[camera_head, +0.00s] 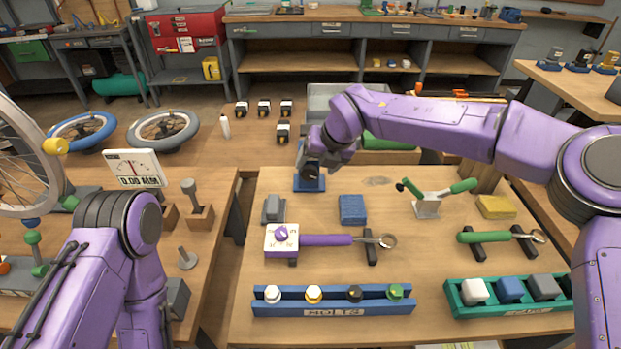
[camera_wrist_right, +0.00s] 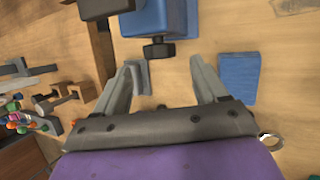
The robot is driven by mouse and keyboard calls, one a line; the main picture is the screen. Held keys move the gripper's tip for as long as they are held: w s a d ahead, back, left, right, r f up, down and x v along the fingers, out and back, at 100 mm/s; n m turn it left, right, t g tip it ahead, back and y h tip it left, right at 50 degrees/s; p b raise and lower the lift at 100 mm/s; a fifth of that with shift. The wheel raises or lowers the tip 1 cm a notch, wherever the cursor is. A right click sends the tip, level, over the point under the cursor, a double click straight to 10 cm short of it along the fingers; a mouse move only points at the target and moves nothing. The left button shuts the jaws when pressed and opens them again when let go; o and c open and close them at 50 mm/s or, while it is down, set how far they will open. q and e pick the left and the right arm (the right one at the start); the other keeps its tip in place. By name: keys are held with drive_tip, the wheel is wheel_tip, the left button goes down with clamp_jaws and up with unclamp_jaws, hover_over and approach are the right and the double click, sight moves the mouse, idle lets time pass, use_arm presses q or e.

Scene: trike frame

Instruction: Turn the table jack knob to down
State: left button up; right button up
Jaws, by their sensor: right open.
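The table jack (camera_head: 309,184) is a blue block standing at the back left of the near workbench. Its upper part is hidden by my right gripper (camera_head: 312,166) in the head view. In the right wrist view the blue jack body (camera_wrist_right: 158,18) is at the top, with a black knob (camera_wrist_right: 158,48) on its near side. My right gripper (camera_wrist_right: 163,63) is open and empty. The knob shows just beyond the gap between its fingertips, apparently untouched. The knob's up or down setting cannot be read. My left arm shows at the left, but its gripper is not in view.
A grey block (camera_head: 273,210) and a blue block (camera_head: 352,210) lie near the jack. A green-handled clamp tool (camera_head: 428,205) stands to the right. Bare wood lies between them.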

sight(308, 173)
drive_tip(key=b+x, duration=0.1)
drive_tip(key=x, duration=0.4)
use_arm(q)
wheel_tip(308, 173, down, 2)
use_arm(e)
drive_tip(key=shift+c, duration=0.3)
drive_tip(key=c, duration=1)
drive_tip(key=shift+o, duration=0.2)
drive_tip(key=shift+a+r+h+p, duration=0.1)
drive_tip(key=shift+r+h+p, duration=0.25)
drive_tip(key=shift+p, duration=0.3)
drive_tip(key=h+p, duration=0.2)
drive_tip(key=p, duration=0.1)
drive_tip(key=shift+a+n+h, duration=0.2)
drive_tip(key=shift+n+h, duration=0.15)
drive_tip(key=shift+n, duration=0.05)
drive_tip(key=shift+a+f+h+p, duration=0.1)
drive_tip(key=shift+h+p, duration=0.9)
drive_tip(key=shift+p, duration=0.05)
use_arm(q)
wheel_tip(308, 173, up, 7)
drive_tip(key=shift+r+p, duration=0.2)
drive_tip(key=shift+p, duration=0.2)
use_arm(e)
drive_tip(key=shift+f+n+h, duration=0.15)
drive_tip(key=shift+n+h, duration=0.15)
drive_tip(key=shift+h, duration=0.3)
